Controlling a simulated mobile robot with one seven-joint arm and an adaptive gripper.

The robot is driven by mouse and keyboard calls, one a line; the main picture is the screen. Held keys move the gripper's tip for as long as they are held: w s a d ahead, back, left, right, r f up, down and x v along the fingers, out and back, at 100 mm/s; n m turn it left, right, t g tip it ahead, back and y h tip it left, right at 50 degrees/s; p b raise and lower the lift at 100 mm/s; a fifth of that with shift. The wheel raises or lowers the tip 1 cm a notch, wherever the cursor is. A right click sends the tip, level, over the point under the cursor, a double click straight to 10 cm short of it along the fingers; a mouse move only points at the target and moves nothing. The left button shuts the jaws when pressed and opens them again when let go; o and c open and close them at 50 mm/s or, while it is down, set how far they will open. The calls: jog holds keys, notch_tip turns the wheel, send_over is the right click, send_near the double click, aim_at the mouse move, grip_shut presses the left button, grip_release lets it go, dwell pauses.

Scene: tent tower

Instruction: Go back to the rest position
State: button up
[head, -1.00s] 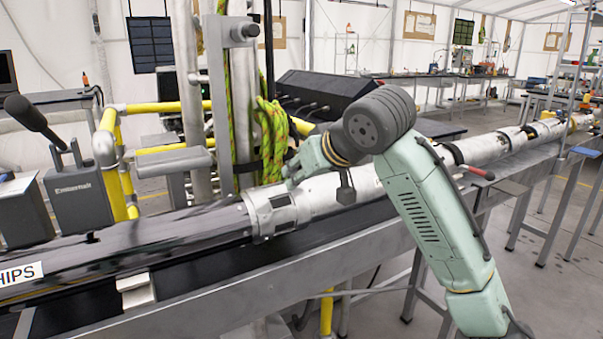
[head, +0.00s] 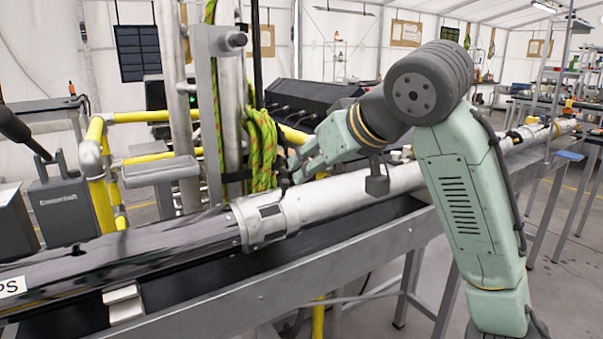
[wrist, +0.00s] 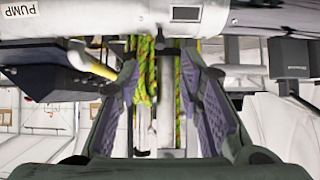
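My gripper (head: 300,163) is at the end of my green arm, just above and behind the long silver tube in the head view. In the wrist view my gripper (wrist: 162,68) shows two purple-padded fingers spread well apart, with nothing between the pads. Through the gap I see the green-yellow rope and a metal post. The silver tube (head: 345,195) lies along the rail and crosses the top of the wrist view (wrist: 120,18), marked "PUMP". In the head view the fingertips are small and partly lost against the rope and tube.
A grey metal rail (head: 290,285) runs under the tube. A metal post with green-yellow rope (head: 260,150) and a yellow pipe frame (head: 101,190) stand close behind the tube. A black box (head: 310,97) is behind my gripper. Open floor (head: 560,260) shows at the right.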

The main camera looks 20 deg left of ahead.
jog(key=shift+v, duration=0.9)
